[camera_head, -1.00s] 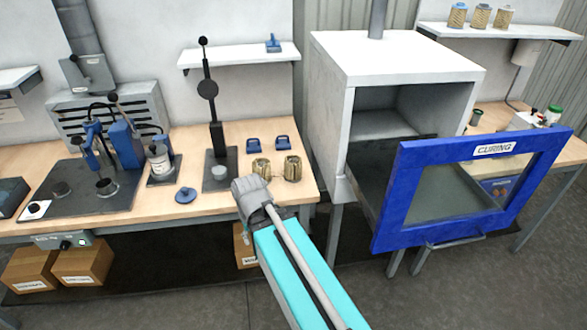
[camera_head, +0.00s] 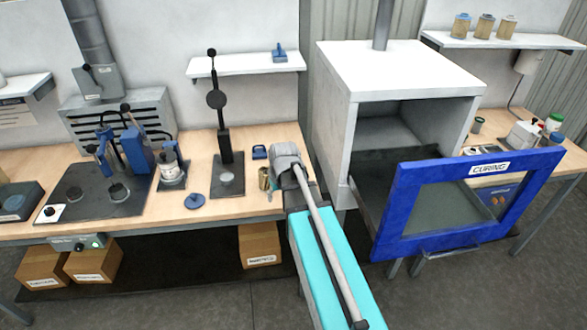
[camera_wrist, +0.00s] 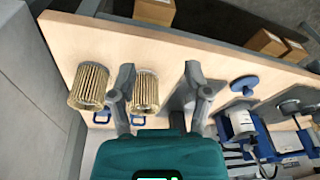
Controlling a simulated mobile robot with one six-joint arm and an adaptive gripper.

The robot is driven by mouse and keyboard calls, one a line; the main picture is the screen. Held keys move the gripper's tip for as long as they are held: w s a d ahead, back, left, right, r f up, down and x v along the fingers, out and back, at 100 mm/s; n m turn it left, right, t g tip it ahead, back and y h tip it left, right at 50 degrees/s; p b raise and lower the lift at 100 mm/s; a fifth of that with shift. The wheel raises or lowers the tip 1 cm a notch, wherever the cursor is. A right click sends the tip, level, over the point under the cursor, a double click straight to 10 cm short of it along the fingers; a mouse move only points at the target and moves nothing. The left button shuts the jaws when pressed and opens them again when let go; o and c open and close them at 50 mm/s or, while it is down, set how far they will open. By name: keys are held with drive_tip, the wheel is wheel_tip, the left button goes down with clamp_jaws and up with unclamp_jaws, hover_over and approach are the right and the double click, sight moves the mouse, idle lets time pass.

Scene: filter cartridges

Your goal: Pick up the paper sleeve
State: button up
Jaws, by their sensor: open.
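Two tan pleated paper sleeves stand near the bench's front edge. In the wrist view one sleeve (camera_wrist: 146,94) shows between my fingers, close to the left finger, and the other sleeve (camera_wrist: 88,86) is left of both fingers. My gripper (camera_wrist: 158,70) is open, with nothing clamped. I cannot tell whether a finger touches the nearer sleeve. In the head view one sleeve (camera_head: 264,179) shows just left of my gripper (camera_head: 284,158); the other is hidden behind my gripper and arm.
Blue-handled pieces (camera_head: 259,152) lie behind the sleeves. A black-lever press (camera_head: 225,150) stands to the left. The curing oven (camera_head: 400,75) stands to the right, its blue-framed door (camera_head: 384,215) open and jutting forward. A blue disc (camera_head: 194,201) lies on the bench.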

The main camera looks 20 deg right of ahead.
drive_tip(key=w+d+r+t+p, duration=0.1)
drive_tip(key=w+d+r+p, duration=0.1)
drive_tip(key=w+d+r, duration=0.2)
drive_tip(key=w+d+r+t+p, duration=0.1)
drive_tip(key=w+d+r+p, duration=0.2)
drive_tip(key=d, duration=0.6)
drive_tip(key=w+r, duration=0.1)
drive_tip(key=w, duration=0.1)
drive_tip(key=shift+w+r+n+p, duration=0.15)
drive_tip(key=shift+w+n+p, duration=0.15)
drive_tip(key=shift+p, duration=0.05)
drive_tip(key=b+x, duration=0.8)
drive_tip(key=shift+w+f, duration=0.15)
drive_tip(key=shift+f, duration=0.1)
drive_tip(key=shift+b+x, duration=2.4)
drive_tip(key=shift+x, duration=0.25)
drive_tip(key=shift+a+r, duration=0.1)
clamp_jaws()
